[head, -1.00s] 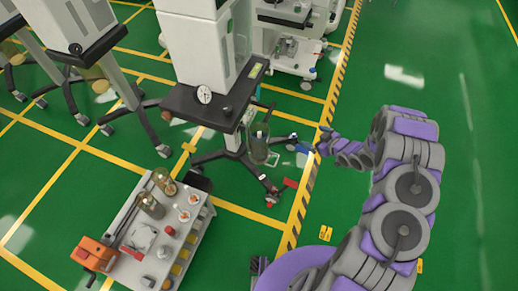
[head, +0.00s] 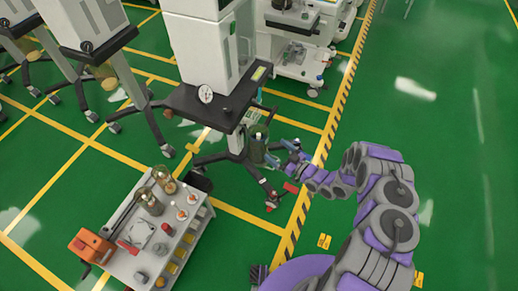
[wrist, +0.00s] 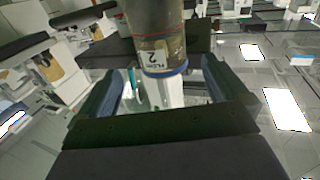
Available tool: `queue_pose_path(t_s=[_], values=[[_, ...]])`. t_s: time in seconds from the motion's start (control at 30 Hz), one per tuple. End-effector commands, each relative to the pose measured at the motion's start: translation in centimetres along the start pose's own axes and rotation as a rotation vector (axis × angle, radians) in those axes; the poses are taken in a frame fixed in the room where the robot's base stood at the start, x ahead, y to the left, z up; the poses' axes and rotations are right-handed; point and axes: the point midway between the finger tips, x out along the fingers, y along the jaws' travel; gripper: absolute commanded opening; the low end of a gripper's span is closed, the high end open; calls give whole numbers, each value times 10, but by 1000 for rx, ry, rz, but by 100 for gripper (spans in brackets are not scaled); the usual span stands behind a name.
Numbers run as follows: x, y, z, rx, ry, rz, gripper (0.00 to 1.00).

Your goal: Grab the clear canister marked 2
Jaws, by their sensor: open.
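The clear canister marked 2 (wrist: 160,45) is in the wrist view, with a white label bearing a 2 and a blue ring at its lower end. Its upper part is cut off by the frame. In the head view a clear canister (head: 257,146) hangs upright at the side of the middle cart. My gripper (wrist: 164,76) is open. The canister stands between and just beyond its two blue-lined fingers, and I cannot tell whether they touch it. In the head view my gripper (head: 281,152) is close at the canister's right side.
The middle cart's dark shelf (head: 212,105) is above and left of the canister. A low trolley (head: 135,262) with jars and an orange device stands at the lower left. Other carts (head: 85,25) stand behind. Green floor (head: 440,130) is open at the right.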

Motion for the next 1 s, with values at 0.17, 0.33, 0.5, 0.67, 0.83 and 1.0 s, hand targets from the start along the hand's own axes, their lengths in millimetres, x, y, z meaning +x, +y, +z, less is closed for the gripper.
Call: queue_pose_path(t_s=[0.17, 0.33, 0.5, 0.67, 0.83, 1.0], values=[[35, -1, 1, -1, 1, -3, 100], [54, -1, 0, -1, 1, -1, 100], [63, 0, 1, -1, 0, -1, 100], [85, 0, 3, -3, -1, -2, 100], [105, 0, 2, 0, 0, 0, 100], [110, 0, 1, 1, 0, 1, 100]])
